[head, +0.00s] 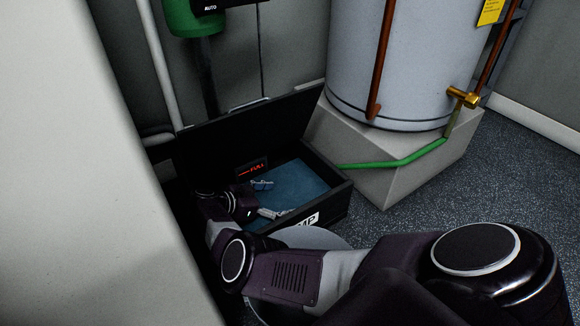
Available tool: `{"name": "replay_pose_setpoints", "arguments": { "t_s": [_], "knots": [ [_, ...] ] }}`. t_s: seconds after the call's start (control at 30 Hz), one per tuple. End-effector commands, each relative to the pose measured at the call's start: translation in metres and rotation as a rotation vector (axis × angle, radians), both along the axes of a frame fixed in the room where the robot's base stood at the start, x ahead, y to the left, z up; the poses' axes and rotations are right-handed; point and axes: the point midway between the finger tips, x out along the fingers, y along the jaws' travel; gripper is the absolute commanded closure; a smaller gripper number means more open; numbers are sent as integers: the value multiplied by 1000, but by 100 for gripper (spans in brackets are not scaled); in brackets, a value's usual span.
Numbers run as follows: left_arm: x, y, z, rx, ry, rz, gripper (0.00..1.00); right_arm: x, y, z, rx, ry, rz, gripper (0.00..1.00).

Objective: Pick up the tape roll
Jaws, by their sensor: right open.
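I cannot make out a tape roll in the head view. My right arm reaches in from the lower right to an open black box with a blue inner floor (302,178). My right gripper (267,198) is over the box's left part, its two light grey fingers spread apart. I see nothing held between them. My dark wrist hides the box's left end and part of its floor. My left gripper is not in view.
The box's black lid (225,138) stands raised behind it. A grey tank (385,60) on a concrete block (385,165) stands to the right, with a green hose (400,162). A pale wall (90,170) closes off the left. Speckled floor (500,185) is clear at right.

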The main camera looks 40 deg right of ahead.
Motion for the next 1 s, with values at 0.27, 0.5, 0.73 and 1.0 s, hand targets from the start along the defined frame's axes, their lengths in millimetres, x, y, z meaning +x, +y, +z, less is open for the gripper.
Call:
{"name": "replay_pose_setpoints", "arguments": {
  "t_s": [0.27, 0.5, 0.73, 1.0],
  "knots": [
    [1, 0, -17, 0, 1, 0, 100, -3, -27, -18, -1, -3, -3, 12],
    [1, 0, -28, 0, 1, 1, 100, -5, -49, -28, 1, -4, 0, 12],
    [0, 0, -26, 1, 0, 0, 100, -5, -48, -26, 1, -4, 0, 20],
    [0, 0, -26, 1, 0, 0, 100, -5, -48, -26, 2, -3, -1, 50]
  ]
}}
